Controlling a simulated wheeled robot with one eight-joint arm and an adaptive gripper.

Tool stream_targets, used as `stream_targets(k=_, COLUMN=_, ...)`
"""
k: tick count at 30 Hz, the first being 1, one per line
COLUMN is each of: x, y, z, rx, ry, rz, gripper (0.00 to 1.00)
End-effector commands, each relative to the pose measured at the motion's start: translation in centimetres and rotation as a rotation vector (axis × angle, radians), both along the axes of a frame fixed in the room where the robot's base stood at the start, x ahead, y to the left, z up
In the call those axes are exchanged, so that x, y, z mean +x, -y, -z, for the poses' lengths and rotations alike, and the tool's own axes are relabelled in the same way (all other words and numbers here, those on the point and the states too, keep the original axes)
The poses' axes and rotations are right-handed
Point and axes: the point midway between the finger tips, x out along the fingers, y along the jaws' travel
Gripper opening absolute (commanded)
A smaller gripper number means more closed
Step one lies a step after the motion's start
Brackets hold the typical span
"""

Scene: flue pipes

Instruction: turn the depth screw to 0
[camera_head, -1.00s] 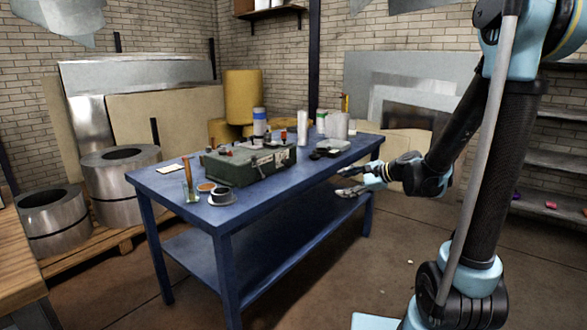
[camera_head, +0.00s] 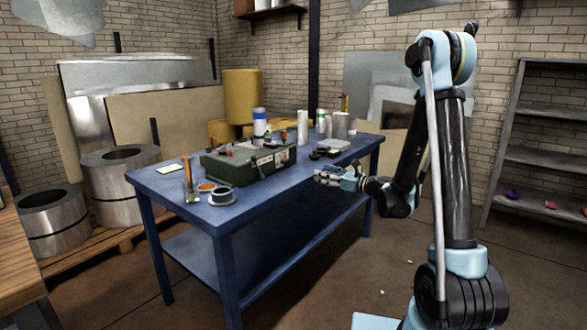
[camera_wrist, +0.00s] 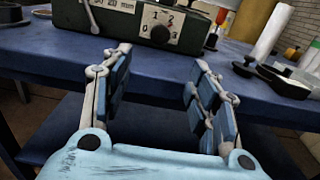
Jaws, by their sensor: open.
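The green machine box (camera_head: 228,166) stands on the blue table, and its front also shows across the top of the wrist view (camera_wrist: 100,22). On its front is a white dial plate (camera_wrist: 178,22) marked 0, 1, 2 and 3. A dark round knob (camera_wrist: 160,34) sits at the plate's lower middle; I cannot tell which number it points to. My gripper (camera_wrist: 160,62) is open and empty, its two fingers apart below the dial, short of the box. In the head view my gripper (camera_head: 322,176) is by the table's long front edge.
A small dark knob (camera_wrist: 212,40) is right of the dial.

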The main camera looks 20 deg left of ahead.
Motion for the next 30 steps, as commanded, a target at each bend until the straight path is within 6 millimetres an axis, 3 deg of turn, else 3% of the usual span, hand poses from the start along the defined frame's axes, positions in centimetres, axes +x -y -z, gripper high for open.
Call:
stream_targets(k=24, x=5.1, y=-12.7, z=0.0, rx=-0.003, ry=0.002, rz=-0.002, gripper=0.54)
stream_targets(k=30, x=6.0, y=-14.7, z=0.0, rx=-0.003, ry=0.002, rz=-0.002, gripper=0.54)
